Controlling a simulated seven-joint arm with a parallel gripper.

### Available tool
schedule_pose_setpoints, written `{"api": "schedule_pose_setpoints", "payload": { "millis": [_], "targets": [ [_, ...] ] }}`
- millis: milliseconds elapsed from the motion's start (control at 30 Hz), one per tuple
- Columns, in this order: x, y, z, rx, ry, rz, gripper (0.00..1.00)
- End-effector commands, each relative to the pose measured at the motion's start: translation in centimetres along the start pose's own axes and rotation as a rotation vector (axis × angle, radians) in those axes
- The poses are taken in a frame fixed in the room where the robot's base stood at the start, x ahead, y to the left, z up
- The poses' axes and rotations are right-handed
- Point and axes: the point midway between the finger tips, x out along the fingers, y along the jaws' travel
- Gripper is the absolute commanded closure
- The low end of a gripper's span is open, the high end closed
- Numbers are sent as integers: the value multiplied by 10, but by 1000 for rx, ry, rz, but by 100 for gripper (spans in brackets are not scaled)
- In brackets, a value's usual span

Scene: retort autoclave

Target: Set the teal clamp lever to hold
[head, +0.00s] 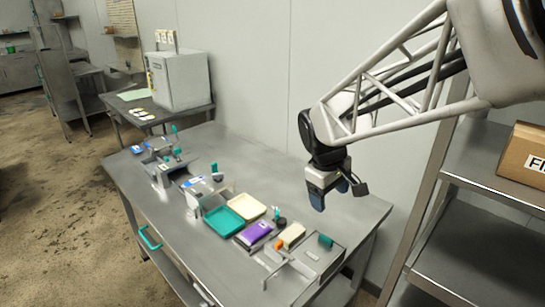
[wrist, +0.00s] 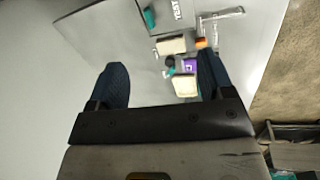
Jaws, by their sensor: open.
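Several small teal parts stand on the steel table, and I cannot tell for sure which is the clamp lever. A teal part (head: 325,240) sits on a grey plate fixture at the near right end; a teal part (wrist: 149,18) shows beside the TEST lettering in the wrist view. Another teal-topped lever or knob (head: 276,213) stands by the cream block, and others (head: 214,168) are farther left. No hold marking is readable. My gripper (head: 322,194) hangs above the table's right part, clear of everything. In the wrist view its dark fingers (wrist: 163,78) are apart and empty.
The steel table (head: 345,215) holds a teal tray (head: 222,222), a cream tray (head: 249,204), a purple pack (head: 254,233) and a cream block (head: 291,235). A wall stands behind. A shelf rack with a cardboard box (head: 524,155) is at right. The table's back right is bare.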

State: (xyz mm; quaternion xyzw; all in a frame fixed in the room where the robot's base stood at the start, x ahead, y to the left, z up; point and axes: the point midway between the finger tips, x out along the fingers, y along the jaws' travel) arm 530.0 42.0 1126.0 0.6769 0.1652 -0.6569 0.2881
Motion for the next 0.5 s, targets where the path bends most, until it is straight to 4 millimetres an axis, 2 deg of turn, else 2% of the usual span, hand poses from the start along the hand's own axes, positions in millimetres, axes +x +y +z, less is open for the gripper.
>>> {"api": "schedule_pose_setpoints", "payload": {
  "millis": [500],
  "targets": [
    [50, 18, -113, -345, -96, 22, 26]
  ]
}}
